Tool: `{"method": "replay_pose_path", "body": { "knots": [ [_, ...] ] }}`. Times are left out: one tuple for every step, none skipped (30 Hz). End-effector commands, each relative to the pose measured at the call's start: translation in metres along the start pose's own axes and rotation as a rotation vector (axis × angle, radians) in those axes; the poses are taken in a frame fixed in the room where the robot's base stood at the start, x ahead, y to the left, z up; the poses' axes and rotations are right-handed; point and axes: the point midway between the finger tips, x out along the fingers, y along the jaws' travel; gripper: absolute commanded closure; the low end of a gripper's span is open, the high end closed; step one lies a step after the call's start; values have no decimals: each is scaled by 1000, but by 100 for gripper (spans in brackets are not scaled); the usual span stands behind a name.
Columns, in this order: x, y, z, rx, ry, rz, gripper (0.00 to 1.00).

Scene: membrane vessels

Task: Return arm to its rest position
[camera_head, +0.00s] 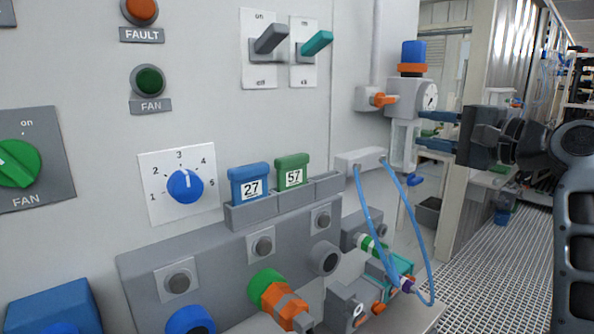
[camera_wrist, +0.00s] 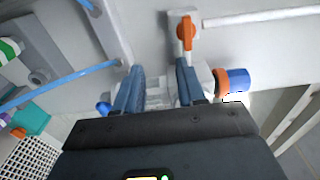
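My gripper (camera_head: 421,130) is at the right of the head view, with its two blue fingers pointing left. The fingers are apart, with a gap between them, and I see nothing held. In the wrist view, the gripper (camera_wrist: 159,68) also shows its fingers spread. Its tips are close to the pale filter unit (camera_head: 404,140) with a gauge (camera_head: 430,96) and a blue-and-orange cap (camera_head: 412,57). I cannot tell whether they touch it. My arm extends from the gripper to the right edge.
An orange valve handle (camera_head: 382,99) is left of the filter unit; it shows in the wrist view (camera_wrist: 186,34). Blue tubes (camera_head: 424,235) loop below the gripper. The panel (camera_head: 215,110) fills the left. Grated floor (camera_head: 490,270) lies open at lower right.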

Motion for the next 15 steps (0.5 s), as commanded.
{"method": "replay_pose_path", "body": {
  "knots": [
    [-1,27,3,-2,23,15,61],
    [-2,42,4,-9,42,23,61],
    [-4,62,6,-20,67,33,61],
    [-6,77,8,-30,88,41,61],
    [-9,92,11,-41,106,49,61],
    [-13,111,14,-57,131,61,61],
    [-16,125,17,-69,148,71,61],
    [-20,139,20,-83,166,82,61],
    [-25,158,25,-101,189,96,61],
    [-30,171,29,-116,206,107,61],
    [-35,184,33,-132,222,119,61],
    [-41,200,39,-153,241,135,61],
    [-47,213,44,-171,256,148,61],
    [-53,224,49,-188,270,159,61],
    [-61,240,56,-213,288,178,61]
  ]
}}
